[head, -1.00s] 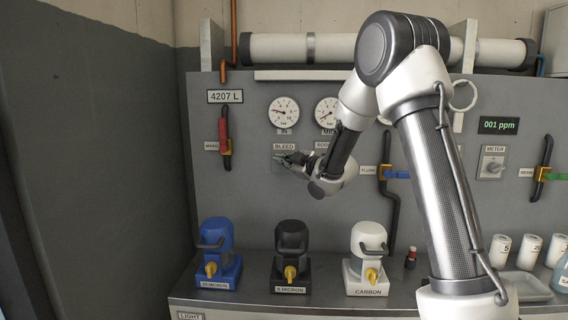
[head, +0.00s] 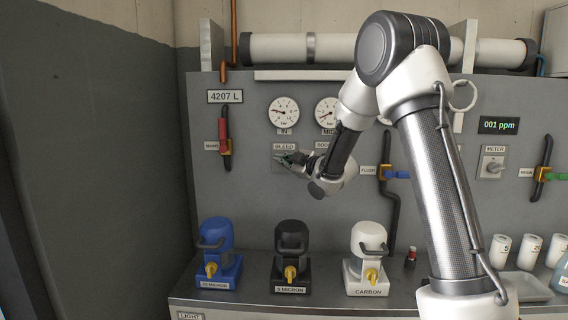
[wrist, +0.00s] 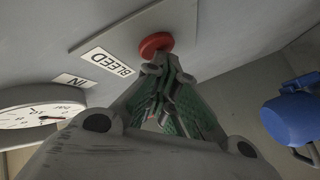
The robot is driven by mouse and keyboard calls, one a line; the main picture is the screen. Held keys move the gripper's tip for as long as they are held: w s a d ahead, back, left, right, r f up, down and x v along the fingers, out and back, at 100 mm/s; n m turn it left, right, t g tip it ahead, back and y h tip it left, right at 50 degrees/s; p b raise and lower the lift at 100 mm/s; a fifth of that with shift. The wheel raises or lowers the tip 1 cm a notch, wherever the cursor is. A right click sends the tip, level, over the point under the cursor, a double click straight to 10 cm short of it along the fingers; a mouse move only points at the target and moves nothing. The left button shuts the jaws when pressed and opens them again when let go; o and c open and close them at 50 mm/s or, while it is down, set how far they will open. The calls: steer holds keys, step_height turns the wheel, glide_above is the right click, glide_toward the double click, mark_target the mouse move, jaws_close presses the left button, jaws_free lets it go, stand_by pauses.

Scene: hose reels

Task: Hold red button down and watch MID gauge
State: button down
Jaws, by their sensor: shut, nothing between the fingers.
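The red button (wrist: 156,44) shows in the wrist view on the grey panel, beside the BLEED label (wrist: 108,61). My gripper (wrist: 154,68) is shut and empty, its fingertips right at the button's edge; I cannot tell whether they press it. In the head view my gripper (head: 284,159) is just under the BLEED label (head: 284,147) and hides the button. The MID gauge (head: 326,111) is a white round dial, partly covered on its right by my arm. Its needle is too small to read exactly.
The IN gauge (head: 284,112) is left of the MID gauge. A red-handled valve (head: 224,130) is farther left. A blue filter housing (head: 217,248), a black one (head: 291,248) and a white one (head: 368,248) stand on the bench below, with free space above them.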

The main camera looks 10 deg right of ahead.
steer(key=shift+s, duration=0.1)
steer(key=shift+s+a, duration=0.3)
steer(key=shift+s, duration=0.5)
steer(key=s, duration=0.1)
steer(key=s+a, duration=0.1)
steer(key=s, duration=0.2)
steer(key=shift+s+a, duration=0.3)
steer(key=shift+s, duration=0.1)
